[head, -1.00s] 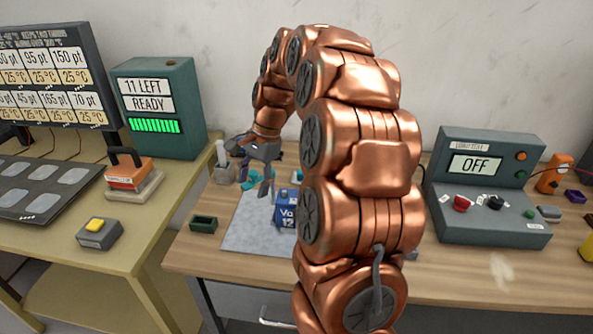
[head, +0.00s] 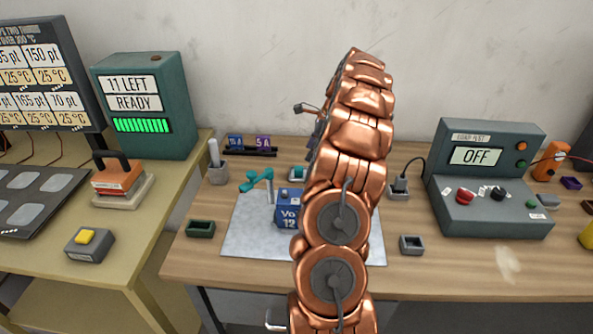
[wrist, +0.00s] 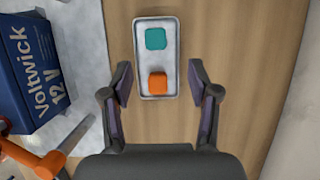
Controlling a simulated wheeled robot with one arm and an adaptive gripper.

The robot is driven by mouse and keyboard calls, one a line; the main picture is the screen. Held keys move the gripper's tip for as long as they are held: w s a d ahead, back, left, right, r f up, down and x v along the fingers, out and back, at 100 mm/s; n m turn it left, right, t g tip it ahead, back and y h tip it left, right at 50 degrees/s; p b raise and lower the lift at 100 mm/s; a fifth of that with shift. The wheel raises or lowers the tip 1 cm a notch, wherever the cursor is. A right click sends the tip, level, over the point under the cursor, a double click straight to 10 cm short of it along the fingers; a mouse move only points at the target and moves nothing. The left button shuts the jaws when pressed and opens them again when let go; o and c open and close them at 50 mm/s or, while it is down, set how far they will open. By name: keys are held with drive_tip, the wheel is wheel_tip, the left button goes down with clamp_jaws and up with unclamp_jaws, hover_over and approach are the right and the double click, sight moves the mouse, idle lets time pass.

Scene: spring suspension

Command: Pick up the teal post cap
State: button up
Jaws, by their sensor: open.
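The teal post cap (wrist: 156,39) sits in the far half of a small pale tray (wrist: 140,62) in the wrist view. An orange cap (wrist: 157,82) sits in the nearer half. My gripper (wrist: 158,84) is open and empty, its fingers apart on either side of the tray's near end, by the orange cap. The teal cap lies beyond the fingertips. In the head view the teal cap (head: 298,173) shows just left of my arm, which hides most of the gripper.
A blue 12 V battery (head: 287,207) stands on a grey mat (head: 250,242), with a teal clamp (head: 258,180) at its left. An orange clamp (wrist: 45,160) shows in the wrist view. A grey tester (head: 487,185) stands right. The wooden bench right of the tray is clear.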

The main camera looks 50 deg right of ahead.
sight(299, 168)
drive_tip(key=shift+a+p+x, duration=0.2)
drive_tip(key=shift+p+x, duration=0.45)
drive_tip(key=shift+x, duration=1.15)
drive_tip(key=shift+a+p+x, duration=0.25)
drive_tip(key=shift+p+x, duration=0.4)
drive_tip(key=shift+x, duration=1.15)
drive_tip(key=shift+w+r, duration=0.1)
drive_tip(key=c, duration=0.9)
drive_tip(key=shift+r, duration=0.15)
